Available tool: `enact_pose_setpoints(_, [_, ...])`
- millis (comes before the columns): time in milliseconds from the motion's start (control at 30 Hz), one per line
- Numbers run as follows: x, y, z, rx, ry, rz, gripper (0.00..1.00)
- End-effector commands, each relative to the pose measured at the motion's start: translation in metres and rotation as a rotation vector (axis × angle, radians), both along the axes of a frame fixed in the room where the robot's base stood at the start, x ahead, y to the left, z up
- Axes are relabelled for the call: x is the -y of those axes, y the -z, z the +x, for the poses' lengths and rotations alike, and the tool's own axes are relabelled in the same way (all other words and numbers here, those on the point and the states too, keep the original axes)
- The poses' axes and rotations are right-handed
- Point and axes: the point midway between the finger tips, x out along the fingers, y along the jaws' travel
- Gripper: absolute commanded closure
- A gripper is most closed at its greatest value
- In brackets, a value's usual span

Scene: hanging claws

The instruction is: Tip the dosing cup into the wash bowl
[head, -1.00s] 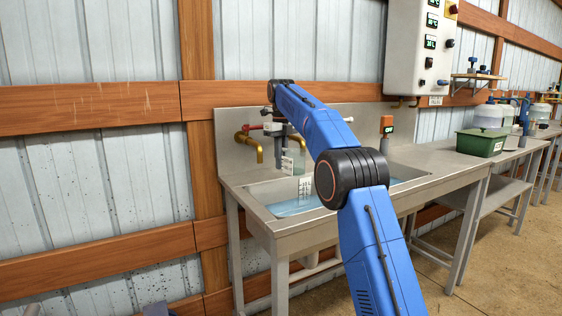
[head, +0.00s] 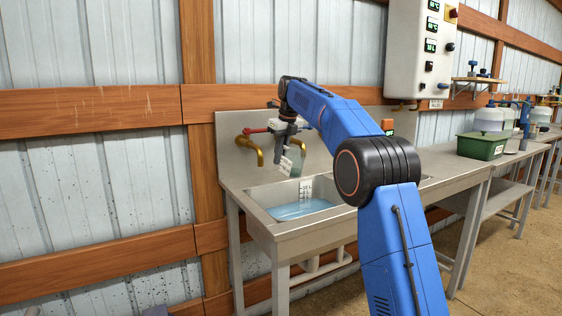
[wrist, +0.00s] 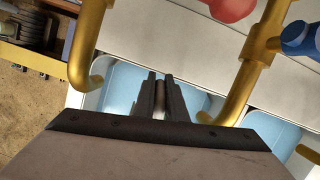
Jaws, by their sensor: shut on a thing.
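My gripper (head: 289,146) is over the sink, pointing down at a slant. It is shut on the dosing cup (head: 291,163), a small pale cup with dark marks that hangs tilted above the basin. In the wrist view my gripper (wrist: 161,92) shows its two fingers close together with a narrow pale piece between them; most of the cup is hidden there. The wash bowl (head: 262,196) is the steel sink basin with blue water in it, below the cup. I cannot tell whether anything is flowing from the cup.
A brass tap (head: 251,146) with a red handle is left of my gripper, and another brass spout is close behind the cup. In the wrist view brass pipes (wrist: 84,48) flank my fingers. A white graduated scale (head: 306,188) stands in the basin. A green box (head: 483,146) is on the right bench.

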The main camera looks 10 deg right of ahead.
Motion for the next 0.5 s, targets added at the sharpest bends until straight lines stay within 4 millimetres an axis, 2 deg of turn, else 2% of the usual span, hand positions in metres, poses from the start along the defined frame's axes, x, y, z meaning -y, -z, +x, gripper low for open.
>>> enact_pose_setpoints(500, [0.0002, -0.0118, 0.0006, 0.104, 0.001, 0.060, 1.00])
